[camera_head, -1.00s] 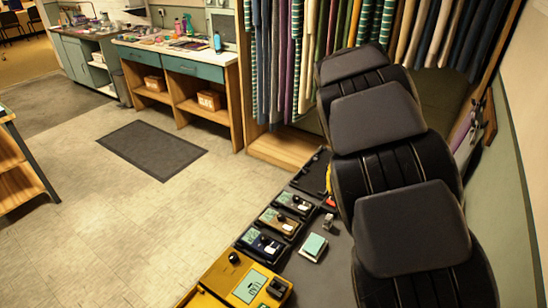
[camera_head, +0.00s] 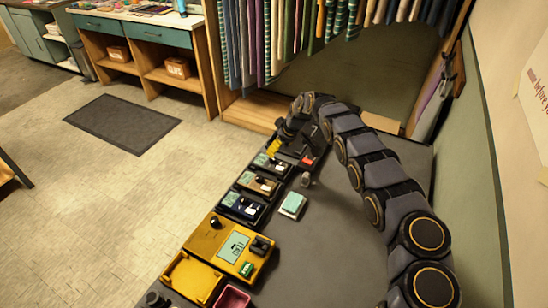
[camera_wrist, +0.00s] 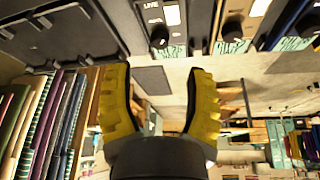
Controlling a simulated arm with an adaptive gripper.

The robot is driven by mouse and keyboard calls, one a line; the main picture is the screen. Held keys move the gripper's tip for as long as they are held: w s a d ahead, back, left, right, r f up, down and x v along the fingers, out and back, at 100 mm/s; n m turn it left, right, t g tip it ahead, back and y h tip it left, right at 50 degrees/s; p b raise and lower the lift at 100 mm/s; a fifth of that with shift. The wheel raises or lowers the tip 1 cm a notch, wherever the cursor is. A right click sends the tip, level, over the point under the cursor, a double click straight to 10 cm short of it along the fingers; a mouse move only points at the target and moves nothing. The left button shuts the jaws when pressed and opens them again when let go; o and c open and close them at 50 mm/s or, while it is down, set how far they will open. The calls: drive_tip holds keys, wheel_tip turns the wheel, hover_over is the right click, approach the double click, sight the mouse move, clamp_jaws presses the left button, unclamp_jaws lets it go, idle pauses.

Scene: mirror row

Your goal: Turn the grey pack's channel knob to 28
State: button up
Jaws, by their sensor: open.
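The grey pack (camera_head: 271,165) appears to be the farthest of three small packs in a row in the head view. In the wrist view the grey pack (camera_wrist: 140,10) is at the top, partly cut off, with a "LIVE" label, a dark knob (camera_wrist: 160,37) and a teal display. The display's number is too small to read. My gripper (camera_wrist: 161,70) is open, with two yellow fingers and nothing between them. In the head view my gripper (camera_head: 273,147) is at the far end of the row, just beyond the grey pack and apart from its knob.
A brown pack (camera_head: 257,184) and a navy pack (camera_head: 240,207) stand beside it, nearer me. A large yellow unit (camera_head: 215,243) is closer still. A mint-topped block (camera_head: 293,205) lies on the dark bench (camera_head: 330,240). Hanging fabrics (camera_head: 310,25) are behind. The bench's middle is mostly bare.

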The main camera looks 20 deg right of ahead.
sight(273, 159)
drive_tip(key=x, duration=0.6)
drive_tip(key=shift+w+f, duration=0.1)
drive_tip(key=shift+f, duration=0.15)
clamp_jaws()
